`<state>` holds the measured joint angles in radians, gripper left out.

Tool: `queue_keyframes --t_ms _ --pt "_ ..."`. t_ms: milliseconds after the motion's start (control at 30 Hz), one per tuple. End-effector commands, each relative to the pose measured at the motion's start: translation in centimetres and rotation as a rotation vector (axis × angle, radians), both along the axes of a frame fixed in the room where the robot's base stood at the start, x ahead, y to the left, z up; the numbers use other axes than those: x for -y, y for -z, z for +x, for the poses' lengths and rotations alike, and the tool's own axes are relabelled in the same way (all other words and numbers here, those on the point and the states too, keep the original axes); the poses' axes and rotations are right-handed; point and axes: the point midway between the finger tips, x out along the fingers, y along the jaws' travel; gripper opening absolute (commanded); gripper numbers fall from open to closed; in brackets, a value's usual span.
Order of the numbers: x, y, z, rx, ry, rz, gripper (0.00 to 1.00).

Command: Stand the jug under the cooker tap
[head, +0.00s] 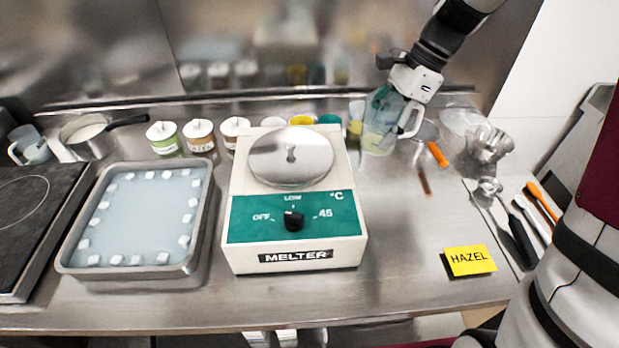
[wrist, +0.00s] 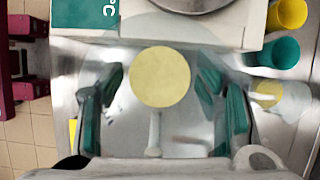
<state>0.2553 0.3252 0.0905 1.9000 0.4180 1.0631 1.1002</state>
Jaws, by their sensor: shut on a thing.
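A clear jug (head: 376,136) with a pale handle is at the back right of the counter in the head view, roughly upright. Something pale yellow shows low in it. My gripper (head: 392,92) is at its top and shut on it. In the wrist view the teal-padded fingers of my gripper (wrist: 163,100) stand on either side of a round pale yellow patch (wrist: 160,77), seemingly the jug's contents. I cannot tell whether the jug touches the counter. I cannot make out a cooker tap in either view.
A melter (head: 295,232) with a round lid stands mid-counter, left of the jug. A metal tray (head: 66,262) with white cubes, a saucepan (head: 86,140) and labelled tubs (head: 198,140) are further left. Utensils (head: 520,232) lie at right. Counter around the yellow HAZEL card (head: 469,261) is clear.

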Motion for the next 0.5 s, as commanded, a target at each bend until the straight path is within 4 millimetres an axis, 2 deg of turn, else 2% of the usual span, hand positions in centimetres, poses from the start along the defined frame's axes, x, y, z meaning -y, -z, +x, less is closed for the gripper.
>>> queue_keyframes --t_ms 167,500 --pt "0.0 1.4 -0.1 -0.005 -0.002 0.001 0.30" --pt "0.0 9.4 -0.2 -0.007 -0.004 0.001 0.30"
